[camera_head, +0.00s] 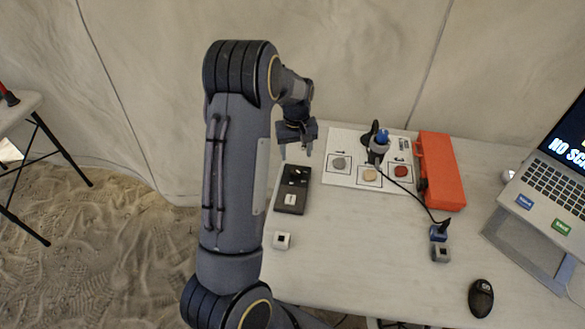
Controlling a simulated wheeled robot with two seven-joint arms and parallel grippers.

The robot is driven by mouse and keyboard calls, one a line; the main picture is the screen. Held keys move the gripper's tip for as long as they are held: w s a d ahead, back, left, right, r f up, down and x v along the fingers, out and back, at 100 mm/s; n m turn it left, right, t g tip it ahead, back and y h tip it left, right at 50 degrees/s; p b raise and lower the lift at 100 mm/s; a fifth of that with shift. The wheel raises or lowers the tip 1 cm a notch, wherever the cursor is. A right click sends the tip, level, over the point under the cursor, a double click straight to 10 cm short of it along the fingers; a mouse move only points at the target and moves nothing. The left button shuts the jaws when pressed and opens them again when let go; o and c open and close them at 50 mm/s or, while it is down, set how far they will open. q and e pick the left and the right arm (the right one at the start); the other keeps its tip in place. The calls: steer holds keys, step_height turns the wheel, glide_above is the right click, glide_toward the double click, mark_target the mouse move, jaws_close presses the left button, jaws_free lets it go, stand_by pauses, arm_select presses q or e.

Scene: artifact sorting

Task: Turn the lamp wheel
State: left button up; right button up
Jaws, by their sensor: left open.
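A small upright device with a blue top and grey body (380,150), which looks like the lamp, stands on a white board at the back of the table. A black cable runs from it to a blue plug-like piece (438,232). I cannot make out a wheel on it at this size. My left gripper (296,152) is open and points down above the far end of a black box (291,198), left of the lamp and apart from it. Nothing shows between its fingers. My right gripper is out of view.
The white board (343,141) carries several stones. An orange case (441,172) lies right of it. A laptop (555,185) and a black mouse (481,298) are at the right. A small white cube (282,240) sits near the left edge. The middle front table is clear.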

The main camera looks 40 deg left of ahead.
mark_target(296, 170)
arm_select(q)
step_height(296, 170, down, 8)
steer(key=shift+p, duration=0.4)
steer(key=c, duration=1)
